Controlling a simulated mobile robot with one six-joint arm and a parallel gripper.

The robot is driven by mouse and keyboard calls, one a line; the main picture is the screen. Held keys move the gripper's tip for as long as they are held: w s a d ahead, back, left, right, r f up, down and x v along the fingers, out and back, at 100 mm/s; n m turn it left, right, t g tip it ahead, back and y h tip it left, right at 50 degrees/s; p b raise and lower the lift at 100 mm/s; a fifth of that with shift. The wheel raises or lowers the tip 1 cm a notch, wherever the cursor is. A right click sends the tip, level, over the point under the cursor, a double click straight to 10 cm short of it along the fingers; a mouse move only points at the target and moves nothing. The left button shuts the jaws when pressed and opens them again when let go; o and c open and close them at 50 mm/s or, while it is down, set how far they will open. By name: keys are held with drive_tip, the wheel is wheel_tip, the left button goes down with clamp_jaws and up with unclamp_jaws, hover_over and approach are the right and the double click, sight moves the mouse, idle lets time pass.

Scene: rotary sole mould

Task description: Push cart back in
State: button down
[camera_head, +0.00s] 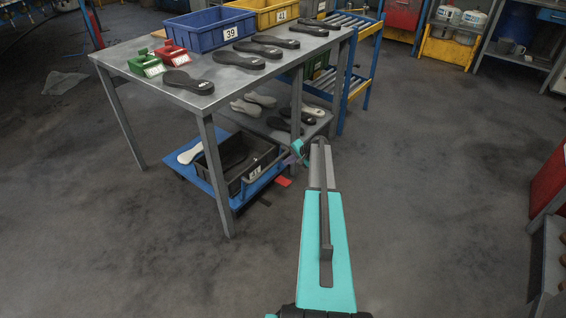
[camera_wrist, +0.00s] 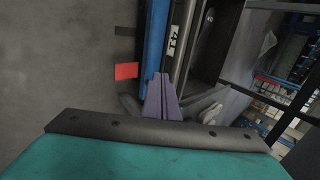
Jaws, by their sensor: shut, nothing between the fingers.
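The cart is a low blue platform (camera_head: 262,182) under the grey work table. It carries a black bin (camera_head: 211,181) labelled 41 and a white sole (camera_head: 190,154). Its right edge shows past the near table leg. In the wrist view the blue cart edge (camera_wrist: 153,45) and the black bin (camera_wrist: 181,62) run up from the fingers. My gripper (camera_head: 299,150) is low beside the cart's right end. Its purple fingers (camera_wrist: 161,80) are together and empty, close to the blue edge. I cannot tell whether they touch it.
The grey table (camera_head: 130,60) holds soles, a blue bin (camera_head: 208,30) marked 39, a yellow bin (camera_head: 268,12) marked 41, and red and green holders. A lower shelf with soles (camera_head: 262,100) is beside the cart. A red marker (camera_wrist: 126,71) lies on the floor. Open floor extends right.

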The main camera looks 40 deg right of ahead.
drive_tip(key=p+v, duration=0.1)
drive_tip(key=v, duration=0.9)
drive_tip(key=shift+d+f, duration=0.1)
